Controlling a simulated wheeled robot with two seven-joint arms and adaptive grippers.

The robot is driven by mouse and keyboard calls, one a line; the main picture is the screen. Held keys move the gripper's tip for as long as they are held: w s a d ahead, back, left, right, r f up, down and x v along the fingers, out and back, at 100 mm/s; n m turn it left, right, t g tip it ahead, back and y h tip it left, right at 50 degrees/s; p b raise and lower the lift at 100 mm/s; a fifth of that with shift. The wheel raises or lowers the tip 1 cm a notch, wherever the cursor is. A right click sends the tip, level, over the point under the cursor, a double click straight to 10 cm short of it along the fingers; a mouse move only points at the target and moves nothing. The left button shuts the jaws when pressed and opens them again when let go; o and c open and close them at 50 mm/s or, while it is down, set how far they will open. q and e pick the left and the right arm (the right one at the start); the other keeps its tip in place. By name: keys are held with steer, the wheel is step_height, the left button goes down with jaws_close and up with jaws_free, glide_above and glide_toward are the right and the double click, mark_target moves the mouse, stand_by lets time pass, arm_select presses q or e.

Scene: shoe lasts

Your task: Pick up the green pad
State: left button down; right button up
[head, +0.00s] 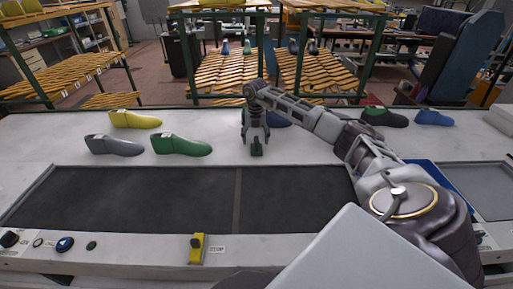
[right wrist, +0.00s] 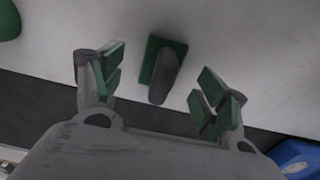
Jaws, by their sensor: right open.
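The green pad (right wrist: 153,57) is a small rectangle with a dark grey rounded piece on it, on the light table top. In the head view the pad (head: 257,151) shows low between my right gripper's fingers. My right gripper (head: 256,139) points down over it, open and empty. In the right wrist view the open fingers (right wrist: 158,88) stand to either side, and the pad lies a little beyond them, with clear gaps. I cannot tell the exact height of the fingertips above the table. My left gripper is not in view.
Yellow (head: 136,119), grey (head: 113,146) and green (head: 182,145) shoe lasts lie to the left. A blue last (head: 279,119) is partly hidden behind my right gripper. Dark green (head: 384,117) and blue (head: 434,118) lasts lie at right. Dark mats (head: 120,197) lie in front.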

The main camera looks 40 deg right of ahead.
mark_target(257, 139)
steer(key=shift+s+f+p, duration=0.15)
steer(key=shift+f+p, duration=0.1)
steer(key=shift+f, duration=0.55)
steer(key=shift+s+f+p, duration=0.15)
steer(key=shift+f+p, duration=0.05)
steer(key=shift+f, duration=1.25)
steer(key=c, duration=1.1)
